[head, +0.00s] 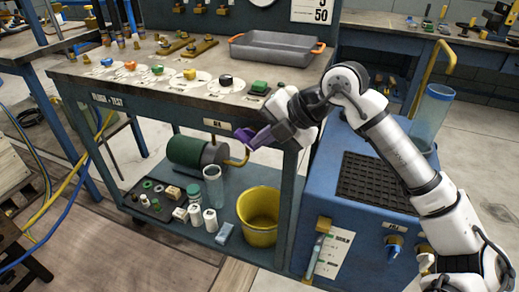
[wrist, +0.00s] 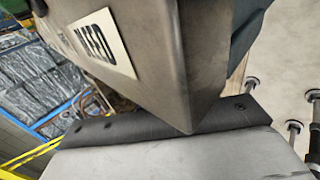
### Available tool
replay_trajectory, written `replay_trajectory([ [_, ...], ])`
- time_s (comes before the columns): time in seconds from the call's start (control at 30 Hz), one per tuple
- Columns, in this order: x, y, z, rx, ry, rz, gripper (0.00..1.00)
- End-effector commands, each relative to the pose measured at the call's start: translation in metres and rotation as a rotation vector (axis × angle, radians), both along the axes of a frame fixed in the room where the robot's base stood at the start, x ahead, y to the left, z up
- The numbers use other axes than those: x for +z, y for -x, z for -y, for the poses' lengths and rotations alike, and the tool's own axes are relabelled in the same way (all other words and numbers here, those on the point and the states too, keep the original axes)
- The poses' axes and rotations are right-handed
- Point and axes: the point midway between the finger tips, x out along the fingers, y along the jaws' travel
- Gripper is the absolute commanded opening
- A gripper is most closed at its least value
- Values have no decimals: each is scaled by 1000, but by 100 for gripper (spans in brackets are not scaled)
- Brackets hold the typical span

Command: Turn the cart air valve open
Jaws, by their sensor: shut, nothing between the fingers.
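The cart's AIR label (head: 218,124) is on the front edge of the upper deck in the head view. Under it, a brass pipe (head: 238,162) bends out from a green cylinder (head: 188,152) on the lower shelf. My gripper (head: 256,138) is shut and empty, just right of the label and above the pipe, at the cart's front right. A purple piece shows at its tip; I cannot tell whether it is my fingers or a valve handle. The valve's position cannot be made out. In the wrist view a cart panel covers the fingertips.
A yellow bucket (head: 258,211), bottles and small parts stand on the lower shelf. A grey tray (head: 276,47) and coloured knobs are on the deck. A blue cabinet (head: 322,192) stands close at the right. In the wrist view a labelled panel (wrist: 145,50) nearly touches my gripper.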

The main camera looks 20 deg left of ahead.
Motion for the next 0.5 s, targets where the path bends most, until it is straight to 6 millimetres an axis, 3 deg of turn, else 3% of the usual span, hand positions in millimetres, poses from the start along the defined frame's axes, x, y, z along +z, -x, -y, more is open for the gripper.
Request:
replay_trajectory([
  [0.03, -12, 0, 2, -3, -49, 0, 0],
  [0.5, -28, 0, 4, -1, -490, 15, 0],
])
